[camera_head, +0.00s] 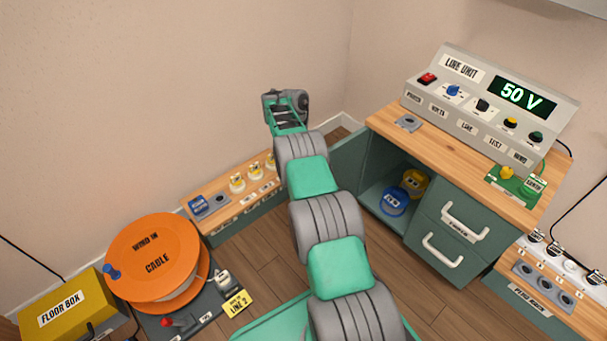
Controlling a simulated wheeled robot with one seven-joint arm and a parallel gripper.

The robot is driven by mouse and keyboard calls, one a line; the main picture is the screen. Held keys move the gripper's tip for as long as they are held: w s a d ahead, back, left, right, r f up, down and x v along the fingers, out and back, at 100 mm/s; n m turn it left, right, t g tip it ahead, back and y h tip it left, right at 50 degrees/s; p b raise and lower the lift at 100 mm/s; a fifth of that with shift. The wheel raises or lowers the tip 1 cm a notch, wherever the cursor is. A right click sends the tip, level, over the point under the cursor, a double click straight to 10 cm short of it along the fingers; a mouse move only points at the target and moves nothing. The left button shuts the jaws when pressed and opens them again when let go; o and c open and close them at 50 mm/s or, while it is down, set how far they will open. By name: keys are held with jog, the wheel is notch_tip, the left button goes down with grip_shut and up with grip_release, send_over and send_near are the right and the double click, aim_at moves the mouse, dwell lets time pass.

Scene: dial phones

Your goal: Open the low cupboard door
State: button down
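The low cupboard (379,164) stands under the wooden worktop at the right. Its green door (350,160) stands open, swung out to the left of the opening. Inside are a blue round item (394,202) and a yellow round item (414,182). My gripper (286,104) is at the far end of my raised arm, above and left of the door, and looks apart from it. Its fingertips are not clear, so I cannot tell if it is open or shut. My arm covers the space left of the door.
Two drawers (451,231) with white handles are right of the opening. The line unit (492,105) stands on the worktop (440,147). A low bench (222,216) runs along the wall. An orange cable reel (155,258) and yellow floor box (72,312) are at left.

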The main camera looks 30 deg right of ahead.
jog(key=shift+w+d, duration=0.1)
jog(key=shift+w, duration=0.1)
jog(key=c, duration=1.5)
grip_release()
jog(key=shift+o, duration=0.2)
